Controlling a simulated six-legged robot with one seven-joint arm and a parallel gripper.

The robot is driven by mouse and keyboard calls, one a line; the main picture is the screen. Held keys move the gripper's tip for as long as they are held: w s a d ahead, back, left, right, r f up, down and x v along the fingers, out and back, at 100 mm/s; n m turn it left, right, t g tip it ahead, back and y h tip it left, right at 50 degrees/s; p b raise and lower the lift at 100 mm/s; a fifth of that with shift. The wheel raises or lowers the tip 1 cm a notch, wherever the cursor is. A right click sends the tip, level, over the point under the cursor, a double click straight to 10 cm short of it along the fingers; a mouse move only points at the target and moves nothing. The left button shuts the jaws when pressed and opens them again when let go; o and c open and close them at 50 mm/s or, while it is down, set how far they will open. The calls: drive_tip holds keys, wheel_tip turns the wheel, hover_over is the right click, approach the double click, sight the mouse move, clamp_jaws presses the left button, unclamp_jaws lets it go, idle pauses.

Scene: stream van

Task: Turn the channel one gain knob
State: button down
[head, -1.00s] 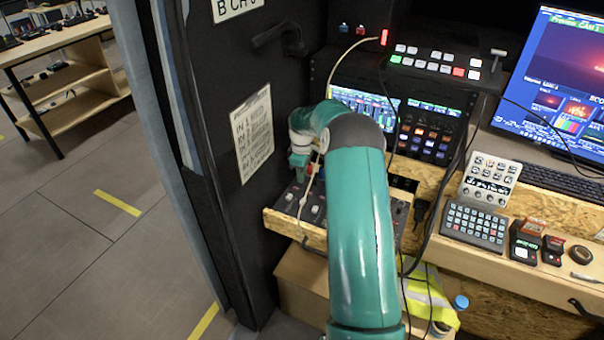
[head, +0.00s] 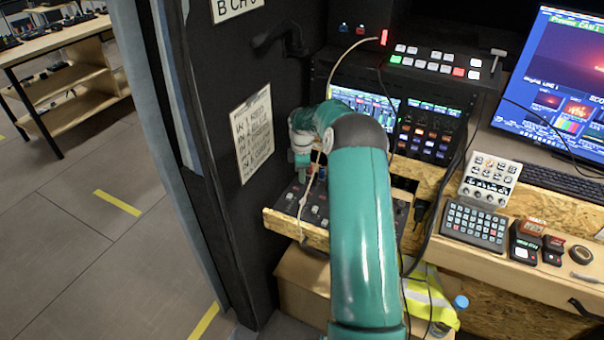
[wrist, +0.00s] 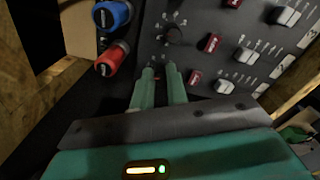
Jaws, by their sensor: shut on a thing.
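The audio box (wrist: 75,105) has a dark sloping panel with rows of knobs, red buttons and grey-white sliders; it also shows in the head view below my wrist. My gripper (wrist: 158,70) points down at this panel, its two green fingers close together. They are shut on the channel one gain knob, in the row nearest my gripper. The fingers hide most of that knob, so its pointer cannot be read. A second black knob (wrist: 173,34) with a dotted scale sits just beyond the fingertips, free. In the head view my gripper (head: 300,166) is small.
Blue (wrist: 110,14) and red (wrist: 110,60) plugs stand up left of the fingers. A red button (wrist: 195,77) and a slider (wrist: 224,86) lie close on the right. A pale cable (head: 328,110) hangs beside my wrist. The black door (head: 225,90) stands to the left.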

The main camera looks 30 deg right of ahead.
drive_tip(key=c, duration=1.4)
unclamp_jaws()
wheel_tip(320, 180, up, 14)
drive_tip(key=shift+f, duration=0.1)
